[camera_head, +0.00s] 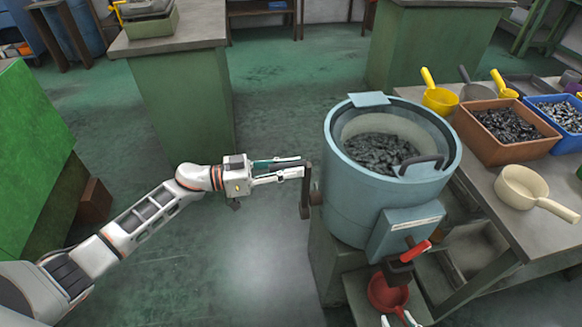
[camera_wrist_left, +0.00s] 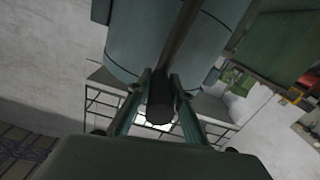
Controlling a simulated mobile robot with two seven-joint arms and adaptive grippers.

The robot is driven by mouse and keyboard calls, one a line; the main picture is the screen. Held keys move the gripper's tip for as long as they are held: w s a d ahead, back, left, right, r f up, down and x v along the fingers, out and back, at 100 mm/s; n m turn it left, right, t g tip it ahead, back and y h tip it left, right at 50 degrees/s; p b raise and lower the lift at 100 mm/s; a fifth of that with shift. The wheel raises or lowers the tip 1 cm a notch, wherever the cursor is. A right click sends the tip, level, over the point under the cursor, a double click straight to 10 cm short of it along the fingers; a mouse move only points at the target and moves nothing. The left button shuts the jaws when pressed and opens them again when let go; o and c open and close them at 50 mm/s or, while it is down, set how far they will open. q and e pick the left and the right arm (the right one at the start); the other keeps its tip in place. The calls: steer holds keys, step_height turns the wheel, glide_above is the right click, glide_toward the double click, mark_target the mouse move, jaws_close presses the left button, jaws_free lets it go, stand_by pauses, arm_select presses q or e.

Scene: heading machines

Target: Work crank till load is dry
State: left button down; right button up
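The crank (camera_head: 306,190) is a dark arm on the left side of a blue-grey drum machine (camera_head: 345,190). My left gripper (camera_head: 290,172) has its fingers on both sides of the crank's dark handle (camera_wrist_left: 160,100), apparently clamped on it. The load (camera_head: 378,152), a heap of dark metal pieces, lies inside the open-topped drum; its wetness cannot be told. Only the fingertips of my right gripper (camera_head: 399,318) show at the bottom edge, close to a red scoop (camera_head: 384,291); whether they hold it is unclear.
The workbench (camera_head: 475,185) at right carries a brown bin (camera_head: 505,148) of dark parts, a blue bin (camera_head: 568,143), a cream scoop (camera_head: 521,186) and other scoops. The floor left of the drum is open.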

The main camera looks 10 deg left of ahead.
arm_select(q)
steer(key=shift+s, duration=0.15)
arm_select(e)
steer(key=shift+s, duration=0.2)
